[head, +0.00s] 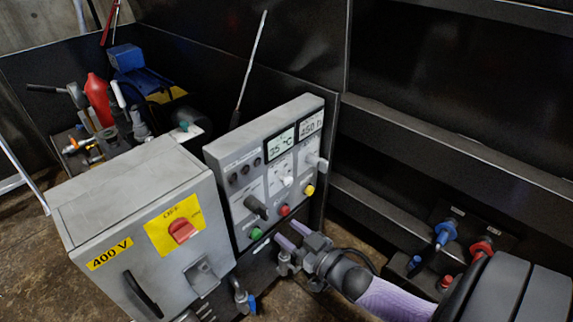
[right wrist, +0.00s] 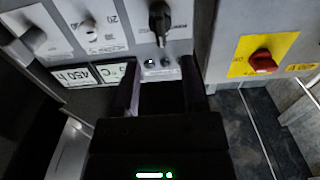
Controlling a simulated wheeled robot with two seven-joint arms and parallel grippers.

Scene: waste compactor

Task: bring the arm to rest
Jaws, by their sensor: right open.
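My right gripper (head: 292,236) is open and empty, in front of the lower right part of the grey control panel (head: 240,170). Its arm comes in from the lower right. In the right wrist view its two fingers (right wrist: 161,82) stand apart with nothing seen between them. The panel (right wrist: 115,22) shows upside down there, with a black knob (right wrist: 160,18) beyond the fingers. I cannot tell whether the fingertips touch the panel. The panel has red (head: 284,210), green (head: 255,233) and yellow (head: 309,190) buttons. My left gripper is not in view.
A grey 400 V cabinet (head: 125,200) with a red switch (head: 182,230) stands left of the panel. Black metal beams (head: 440,150) run on the right. Blue (head: 445,233) and red (head: 481,249) valves sit below them, close to my forearm. Pipes and a pump clutter the back left.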

